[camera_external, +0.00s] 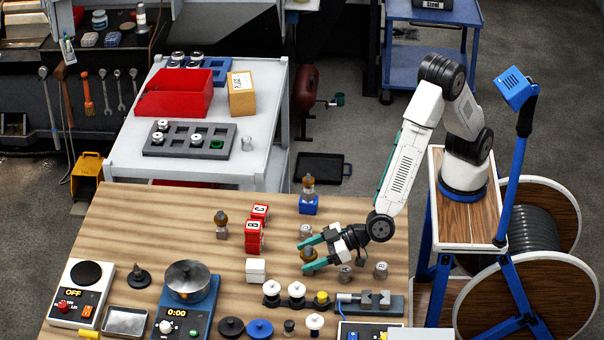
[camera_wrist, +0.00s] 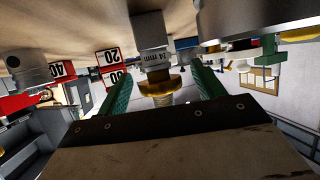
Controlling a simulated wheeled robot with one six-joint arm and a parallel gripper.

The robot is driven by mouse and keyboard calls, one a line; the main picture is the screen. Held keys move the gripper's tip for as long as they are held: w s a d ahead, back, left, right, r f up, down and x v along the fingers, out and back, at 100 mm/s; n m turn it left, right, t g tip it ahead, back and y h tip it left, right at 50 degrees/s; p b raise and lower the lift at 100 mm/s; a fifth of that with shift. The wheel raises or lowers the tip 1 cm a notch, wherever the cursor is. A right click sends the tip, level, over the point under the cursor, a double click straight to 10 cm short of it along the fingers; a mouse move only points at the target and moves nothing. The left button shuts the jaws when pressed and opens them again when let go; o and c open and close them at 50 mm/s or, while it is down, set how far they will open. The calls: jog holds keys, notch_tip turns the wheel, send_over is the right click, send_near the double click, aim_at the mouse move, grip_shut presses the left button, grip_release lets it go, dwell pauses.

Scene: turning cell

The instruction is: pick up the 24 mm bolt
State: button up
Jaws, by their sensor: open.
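The 24 mm bolt shows in the wrist view as a grey piece (camera_wrist: 152,58) marked "24 mm" with a brass-coloured threaded part between my fingers. In the external view its brownish part (camera_external: 308,254) shows between the fingers, low over the wooden table. My gripper (camera_external: 305,255) has green fingers and is open around the bolt; it also shows in the wrist view (camera_wrist: 162,72). Gaps remain between the bolt and both fingers in the wrist view. The bolt's lower part is partly hidden in the external view.
Grey cylinders (camera_external: 345,272), (camera_external: 381,270) and (camera_external: 306,231) stand close around my gripper. A blue block (camera_external: 309,206) with a brown-topped piece stands behind. Red number blocks (camera_external: 254,236) and a white block (camera_external: 256,270) are to the left.

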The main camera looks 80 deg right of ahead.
jog(key=shift+w+f, duration=0.1)
jog(key=shift+w, duration=0.05)
jog(key=c, duration=1.4)
